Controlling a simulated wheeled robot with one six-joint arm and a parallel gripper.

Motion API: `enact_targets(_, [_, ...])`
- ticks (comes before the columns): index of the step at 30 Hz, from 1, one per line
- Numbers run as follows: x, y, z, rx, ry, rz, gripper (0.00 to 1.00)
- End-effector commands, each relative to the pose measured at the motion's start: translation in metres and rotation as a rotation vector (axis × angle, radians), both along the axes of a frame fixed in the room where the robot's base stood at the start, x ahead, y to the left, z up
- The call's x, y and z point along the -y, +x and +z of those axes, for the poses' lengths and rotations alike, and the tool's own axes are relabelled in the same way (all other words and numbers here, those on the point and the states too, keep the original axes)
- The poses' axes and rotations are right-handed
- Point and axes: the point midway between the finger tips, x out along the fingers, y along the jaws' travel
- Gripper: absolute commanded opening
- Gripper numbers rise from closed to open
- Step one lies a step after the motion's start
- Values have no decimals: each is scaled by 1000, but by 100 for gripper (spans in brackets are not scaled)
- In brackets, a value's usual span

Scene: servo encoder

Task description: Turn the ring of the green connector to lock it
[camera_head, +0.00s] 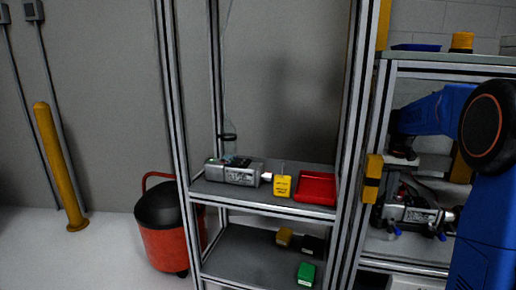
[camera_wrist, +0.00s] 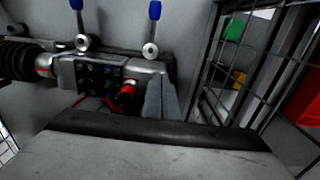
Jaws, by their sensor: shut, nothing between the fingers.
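In the wrist view, a grey motor unit (camera_wrist: 105,72) is seen close up, with a dark panel of small sockets on it. A red-ringed connector (camera_wrist: 127,90) sits at the panel's right side. I cannot make out a green connector ring in either view. The fingers of my gripper (camera_wrist: 162,98) are shut and empty, just right of the red connector; whether they touch the unit I cannot tell. In the head view the unit (camera_head: 408,214) lies on the right-hand bench, below my blue arm, which hides part of the bench.
Blue-handled clamps (camera_wrist: 152,28) stand behind the unit. The middle rack's upper shelf holds another grey unit (camera_head: 232,172), a yellow box (camera_head: 282,186) and a red tray (camera_head: 316,187). A green box (camera_head: 306,273) lies below. A red bin (camera_head: 168,240) stands left.

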Motion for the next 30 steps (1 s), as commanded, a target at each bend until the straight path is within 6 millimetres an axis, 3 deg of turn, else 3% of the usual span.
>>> enact_targets(30, [-10,0,0,0,0,0,0])
